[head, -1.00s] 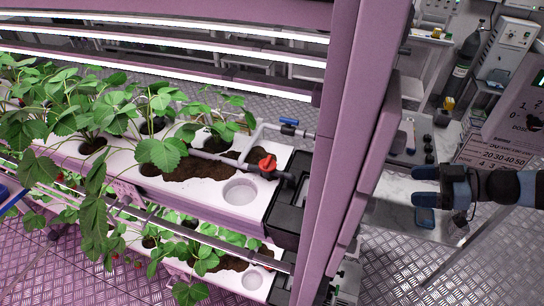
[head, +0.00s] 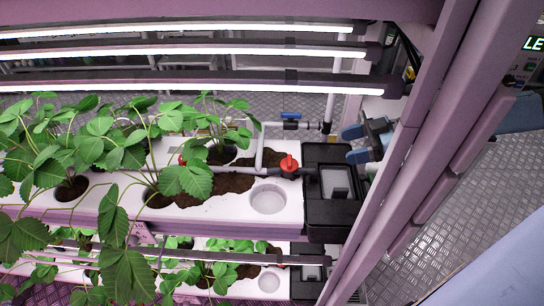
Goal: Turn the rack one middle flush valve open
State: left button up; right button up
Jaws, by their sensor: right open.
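On the middle shelf of the rack, a valve with a red handle (head: 289,163) sits on the grey pipe just left of a black box (head: 331,209). Behind it, a valve with a blue handle (head: 291,115) sits on a white pipe, its handle lying roughly along the pipe. No label shows which is the flush valve. My right gripper (head: 353,145) is open and empty, with blue fingertips pointing left. It is right of both valves, apart from them, near the black box's back corner. The rack post hides part of my right arm. My left gripper is not in view.
The pink rack post (head: 425,150) stands close to my right gripper. Strawberry plants (head: 100,150) fill the white planter (head: 240,213) left of the valves. Light bars (head: 200,97) run above. A lower shelf has more plants.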

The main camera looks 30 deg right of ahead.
jog(key=b, duration=0.5)
send_near(292, 160)
jog(key=p+x, duration=0.1)
jog(key=x, duration=0.6)
jog(key=shift+w+a+p, duration=0.2)
jog(key=shift+p, duration=0.15)
jog(key=shift+w+a+f, duration=0.3)
jog(key=shift+a, duration=0.2)
jog(key=shift+a+f, duration=0.1)
